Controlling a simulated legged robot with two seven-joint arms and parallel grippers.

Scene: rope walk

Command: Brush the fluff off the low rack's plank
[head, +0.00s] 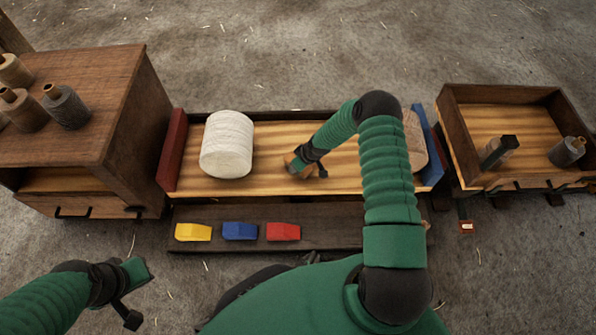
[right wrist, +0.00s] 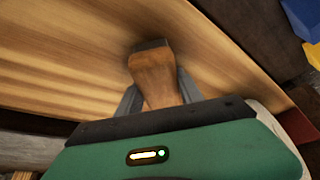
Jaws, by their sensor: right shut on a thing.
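The low rack's plank (head: 268,180) is pale striped wood between a red end board (head: 172,150) and a blue end board (head: 428,148). My right gripper (head: 299,166) is low over the plank's middle. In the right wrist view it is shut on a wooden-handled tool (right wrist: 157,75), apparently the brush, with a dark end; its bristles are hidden. I cannot make out fluff on the visible plank. My right arm covers part of the plank. My left gripper (head: 132,290) is at the lower left, away from the rack; its jaw opening is unclear.
A white roll (head: 227,145) stands on the plank's left; a pale wooden piece (head: 414,140) is at its right. Yellow (head: 193,232), blue (head: 240,231) and red (head: 283,232) blocks lie on the dark front ledge (head: 340,237). A cabinet (head: 95,85) and a tray (head: 500,95) flank the rack.

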